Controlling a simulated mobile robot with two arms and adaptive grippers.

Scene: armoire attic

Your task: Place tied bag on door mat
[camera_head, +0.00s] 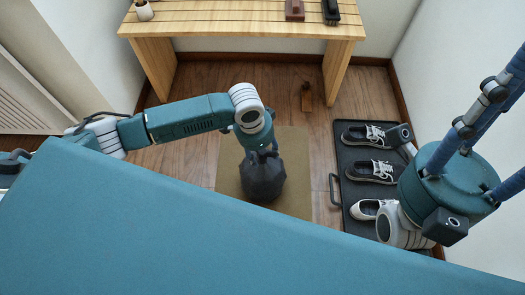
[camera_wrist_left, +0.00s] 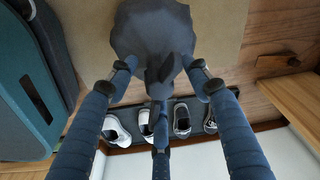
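The tied bag (camera_head: 262,178) is a dark grey lumpy sack resting on the tan door mat (camera_head: 232,165) in the head view. My left gripper (camera_head: 262,150) points down at the bag's top. In the left wrist view, the bag (camera_wrist_left: 150,28) shows with its tied neck between the spread fingers of the left gripper (camera_wrist_left: 160,72). These fingers look open, with gaps around the neck. The mat (camera_wrist_left: 220,25) shows behind the bag. My right gripper (camera_head: 500,120) is raised at the right of the head view, with its fingers apart and their tips out of frame.
A black shoe tray (camera_head: 343,205) with several sneakers lies right of the mat; it also shows in the wrist view (camera_wrist_left: 185,101). A wooden table (camera_head: 240,22) stands at the back. A small brown object (camera_head: 306,97) lies on the wooden floor. Bare floor (camera_head: 190,160) is left of the mat.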

